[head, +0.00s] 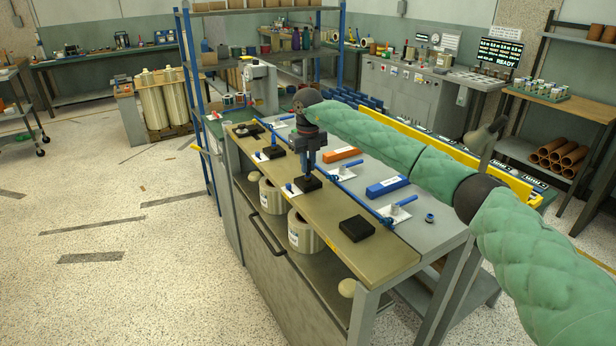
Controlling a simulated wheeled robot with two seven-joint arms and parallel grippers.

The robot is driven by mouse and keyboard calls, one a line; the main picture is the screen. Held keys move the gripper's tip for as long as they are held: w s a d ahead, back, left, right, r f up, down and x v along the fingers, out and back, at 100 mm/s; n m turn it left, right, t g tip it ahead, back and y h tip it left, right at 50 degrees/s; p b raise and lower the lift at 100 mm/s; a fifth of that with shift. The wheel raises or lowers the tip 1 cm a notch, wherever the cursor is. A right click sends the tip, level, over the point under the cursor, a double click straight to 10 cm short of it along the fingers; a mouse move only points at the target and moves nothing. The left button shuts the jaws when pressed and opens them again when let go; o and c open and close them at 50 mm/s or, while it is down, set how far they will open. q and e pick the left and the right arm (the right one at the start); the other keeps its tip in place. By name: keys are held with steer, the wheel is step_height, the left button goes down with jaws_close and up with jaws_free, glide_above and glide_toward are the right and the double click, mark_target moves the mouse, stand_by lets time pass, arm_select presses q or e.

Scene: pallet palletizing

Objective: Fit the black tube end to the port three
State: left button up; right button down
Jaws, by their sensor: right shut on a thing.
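My right gripper (311,170) points down over the middle of the workbench, above a black block (304,185). It is shut on a small dark thing, apparently the black tube end, mostly hidden by the fingers. I cannot tell whether this touches the block. Other black blocks sit along the bench, one at the near end (357,228) and one farther back (273,152). I cannot tell which is port three. White plates with blue handles, one nearest me (396,213), stand along a blue rail. My left gripper is out of view.
A blue box (387,187) and an orange box (342,154) lie on the grey right strip of the bench (437,241). A small blue ring (429,218) lies near its edge. Cream canisters (300,236) stand on the shelf below. Blue rack posts (194,85) rise behind.

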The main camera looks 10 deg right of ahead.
steer(key=shift+f, duration=0.4)
stand_by(0.7)
steer(key=c, duration=1.3)
jaws_free()
